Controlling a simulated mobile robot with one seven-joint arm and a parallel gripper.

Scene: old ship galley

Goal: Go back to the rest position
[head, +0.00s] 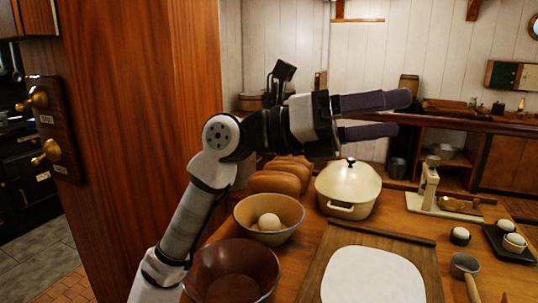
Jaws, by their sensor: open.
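My gripper (392,116) is raised above the wooden table (398,216), its two purple fingers pointing right and spread apart with nothing between them. My arm comes up from the lower left and bends at an elbow near the wooden panel. The gripper appears in front of the white back wall, over the cream lidded pot (349,186), and does not appear to touch anything.
A bowl (285,232) with an egg in it, a brown bowl (272,285), bread loaves (275,181) and a board (318,280) with flat white dough (372,278) occupy the table. A wooden panel (148,110) stands left.

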